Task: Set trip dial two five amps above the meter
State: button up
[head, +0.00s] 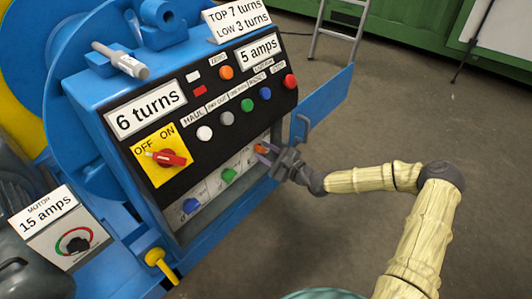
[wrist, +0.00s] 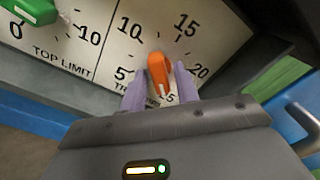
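The trip dial is an orange knob (wrist: 160,72) on a white scale marked 5, 10, 15 and 20. The rest of its scale and its lettering are partly hidden by my fingers. The knob also shows in the head view (head: 261,148), at the lower right of the blue machine's panel. My gripper (wrist: 161,88) is at the dial, with one purple finger on each side of the knob. Whether the fingers touch it is unclear. The meter display (head: 259,50) at the panel's upper right reads 5 amps. A separate motor plate (head: 48,212) reads 15 amps.
A green knob (head: 228,175) and a blue knob (head: 190,205) sit left of the trip dial. Coloured buttons, a red switch (head: 170,159) and a "6 turns" display (head: 146,108) are above. A blue door (head: 325,103) stands open at right.

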grip_shut()
